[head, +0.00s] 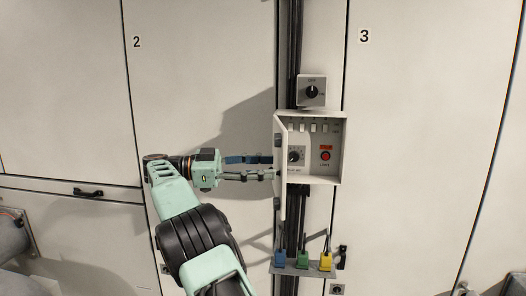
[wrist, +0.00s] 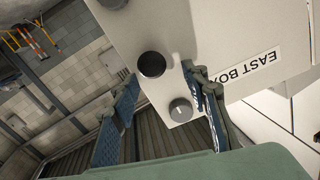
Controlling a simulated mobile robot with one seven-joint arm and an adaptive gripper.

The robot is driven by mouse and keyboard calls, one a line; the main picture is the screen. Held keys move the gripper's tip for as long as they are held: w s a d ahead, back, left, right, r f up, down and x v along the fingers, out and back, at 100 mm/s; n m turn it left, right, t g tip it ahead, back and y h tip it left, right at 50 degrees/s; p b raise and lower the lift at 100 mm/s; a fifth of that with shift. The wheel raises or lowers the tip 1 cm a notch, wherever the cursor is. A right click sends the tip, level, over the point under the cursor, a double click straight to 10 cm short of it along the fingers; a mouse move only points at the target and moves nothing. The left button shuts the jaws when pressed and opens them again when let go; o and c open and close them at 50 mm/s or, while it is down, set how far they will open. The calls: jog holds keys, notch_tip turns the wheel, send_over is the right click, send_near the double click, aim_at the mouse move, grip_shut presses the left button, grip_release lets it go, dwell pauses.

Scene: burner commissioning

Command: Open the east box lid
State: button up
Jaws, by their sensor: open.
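The east box (head: 336,165) is a pale grey box on the dark vertical rails in the head view. Its lid (head: 279,150) stands swung out on the left side, seen nearly edge-on, so the inside shows. In the wrist view the lid's outer face (wrist: 215,30) carries a label reading "EAST BO", partly cut off, a black round knob (wrist: 151,64) and a grey knob (wrist: 180,110). My gripper (head: 271,167) is open at the lid's left side. In the wrist view its blue-padded fingers (wrist: 160,75) spread around the grey knob's area; contact cannot be told.
Inside the box are a rotary switch (head: 295,155) and a red button (head: 325,156). Another rotary switch (head: 312,91) sits above. Cabinet doors 2 (head: 200,60) and 3 (head: 425,110) flank the rails.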

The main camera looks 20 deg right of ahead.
notch_tip(320, 180, up, 8)
dwell(0.5)
jog(key=shift+c, duration=0.7)
